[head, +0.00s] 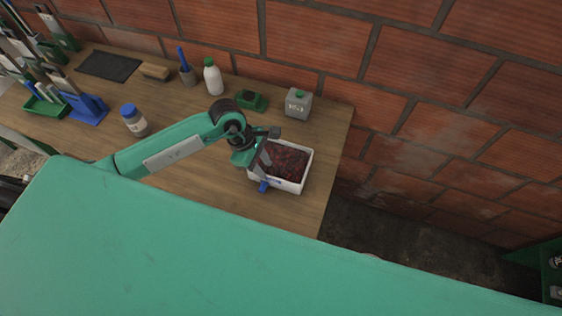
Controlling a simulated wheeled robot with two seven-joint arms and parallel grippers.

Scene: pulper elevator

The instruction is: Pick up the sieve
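My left gripper (266,154) is over the left side of a white box (308,166) on the wooden bench. The box holds a dark red mass (289,160). A small blue piece (264,186) shows at the box's front left corner, below the gripper. Grey finger parts overlap the box's left rim. I cannot tell whether they touch it or grip anything. I cannot make out a sieve for certain; the gripper hides part of the box. My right gripper is not in view.
On the bench (210,185) stand a grey canister (298,104), a green object (251,101), a white bottle (213,79), a blue-lidded jar (134,121) and a brush (155,71). A brick wall (420,100) closes the back.

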